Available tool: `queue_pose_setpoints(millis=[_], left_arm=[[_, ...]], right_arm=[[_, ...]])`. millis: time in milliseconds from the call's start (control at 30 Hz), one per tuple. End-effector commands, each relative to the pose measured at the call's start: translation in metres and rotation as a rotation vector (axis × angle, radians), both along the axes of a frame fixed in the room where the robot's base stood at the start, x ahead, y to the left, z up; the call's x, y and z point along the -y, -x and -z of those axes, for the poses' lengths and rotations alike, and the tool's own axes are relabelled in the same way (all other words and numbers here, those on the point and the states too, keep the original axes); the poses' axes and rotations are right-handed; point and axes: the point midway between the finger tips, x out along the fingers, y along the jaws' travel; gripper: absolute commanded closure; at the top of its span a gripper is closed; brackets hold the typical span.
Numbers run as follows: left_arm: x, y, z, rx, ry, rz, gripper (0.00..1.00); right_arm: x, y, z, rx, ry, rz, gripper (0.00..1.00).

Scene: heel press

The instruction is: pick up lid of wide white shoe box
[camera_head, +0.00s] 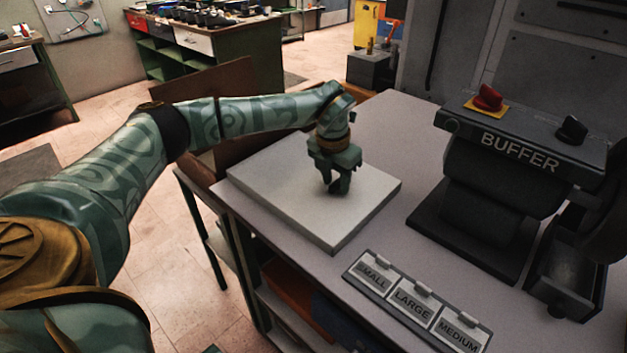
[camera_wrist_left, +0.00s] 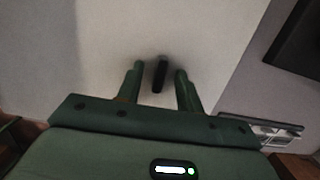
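The lid of the wide white shoe box (camera_head: 290,205) shows as a flat, pale slab lying on the table at centre; I cannot tell lid from box below. It fills much of the left wrist view (camera_wrist_left: 205,50). A small dark upright piece (camera_wrist_left: 160,76), like a handle, stands on it. My left gripper (camera_head: 338,188) points down over the slab's right part. In the left wrist view its two fingers (camera_wrist_left: 159,85) are apart, one on each side of the dark piece, with a gap on both sides. My right gripper is out of view.
A black buffer machine (camera_head: 500,165) with a red knob stands on the table at right. A label plate (camera_head: 415,302) reading SMALL, LARGE, MEDIUM lies at the front edge. The grey tabletop (camera_head: 390,130) is clear behind the slab. Shelves sit below the table.

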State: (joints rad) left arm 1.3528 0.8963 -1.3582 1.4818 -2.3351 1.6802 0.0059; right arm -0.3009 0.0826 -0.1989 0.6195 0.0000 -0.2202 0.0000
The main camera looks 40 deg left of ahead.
Motion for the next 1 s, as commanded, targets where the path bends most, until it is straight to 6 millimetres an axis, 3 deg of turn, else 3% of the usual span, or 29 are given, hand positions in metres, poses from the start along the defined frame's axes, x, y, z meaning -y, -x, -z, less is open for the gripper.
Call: queue_pose_setpoints(millis=[200, 333, 367, 767, 1000], left_arm=[[0.0, -0.001, 0.002, 0.002, 0.0, 0.0, 0.64], [0.0, 0.0, 0.002, 0.002, 0.0, 0.0, 0.97], [0.0, 0.0, 0.002, 0.002, 0.0, 0.0, 1.0], [0.0, -0.001, -0.003, 0.003, 0.0, 0.0, 1.0], [0.001, 0.0, -0.037, 0.007, -0.001, 0.002, 1.0]], right_arm=[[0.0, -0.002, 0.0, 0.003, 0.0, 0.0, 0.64], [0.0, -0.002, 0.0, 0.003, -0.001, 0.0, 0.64], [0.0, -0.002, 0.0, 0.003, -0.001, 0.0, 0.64], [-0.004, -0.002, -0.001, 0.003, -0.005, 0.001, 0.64], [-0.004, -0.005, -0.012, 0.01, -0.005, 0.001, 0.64]])
